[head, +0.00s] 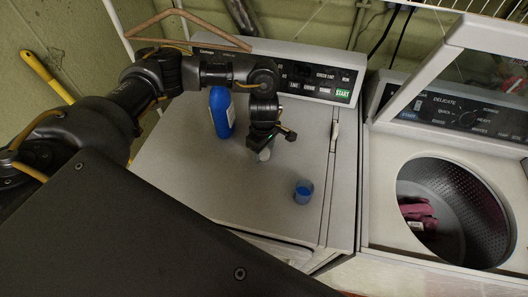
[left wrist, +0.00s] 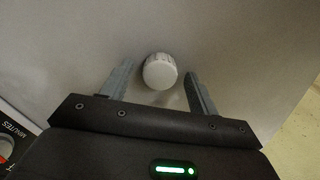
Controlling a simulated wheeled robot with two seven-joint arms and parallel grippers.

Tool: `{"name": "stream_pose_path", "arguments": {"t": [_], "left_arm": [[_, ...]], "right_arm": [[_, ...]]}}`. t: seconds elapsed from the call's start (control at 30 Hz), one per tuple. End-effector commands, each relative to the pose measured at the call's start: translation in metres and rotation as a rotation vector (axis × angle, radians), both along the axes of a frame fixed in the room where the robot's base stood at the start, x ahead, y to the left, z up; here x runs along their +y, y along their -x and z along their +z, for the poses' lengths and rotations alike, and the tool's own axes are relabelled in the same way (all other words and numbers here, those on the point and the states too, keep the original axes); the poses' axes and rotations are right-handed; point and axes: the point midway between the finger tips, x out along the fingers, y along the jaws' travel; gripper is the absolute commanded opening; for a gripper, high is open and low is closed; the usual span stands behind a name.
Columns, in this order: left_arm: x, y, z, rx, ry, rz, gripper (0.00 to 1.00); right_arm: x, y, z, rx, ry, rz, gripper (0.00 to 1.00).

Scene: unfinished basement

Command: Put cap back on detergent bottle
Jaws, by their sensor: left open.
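The blue detergent bottle (head: 220,112) stands on the white machine top, partly hidden behind my left arm. A small white round cap with a ribbed side (left wrist: 160,71) rests on the machine top, and it also shows under the gripper in the head view (head: 264,155). My left gripper (head: 270,144) points down just above the cap. In the left wrist view its two fingers are apart, with the cap between and slightly beyond their tips, a gap showing on each side. The bottle's mouth is hidden. My right gripper is not in view.
A small blue cup (head: 303,192) stands on the machine top (head: 200,172), nearer the front right. A control panel (head: 310,80) rises at the back. To the right is an open washer drum (head: 460,210) with dark pink cloth inside. The machine top's front left is clear.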

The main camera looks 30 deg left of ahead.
Motion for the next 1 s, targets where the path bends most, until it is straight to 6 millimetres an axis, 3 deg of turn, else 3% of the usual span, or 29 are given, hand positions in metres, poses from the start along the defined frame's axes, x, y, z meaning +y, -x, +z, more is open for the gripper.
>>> {"name": "stream_pose_path", "arguments": {"t": [0.17,0.53,1.0], "left_arm": [[0.0,0.0,0.0,0.0,0.0,0.0,0.6],[0.0,0.0,0.0,0.0,0.0,0.0,0.13],[0.0,-0.002,0.01,-0.004,0.0,-0.002,0.13]], "right_arm": [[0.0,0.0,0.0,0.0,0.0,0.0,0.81],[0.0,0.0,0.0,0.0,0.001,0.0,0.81],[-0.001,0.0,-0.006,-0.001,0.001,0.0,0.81]]}}
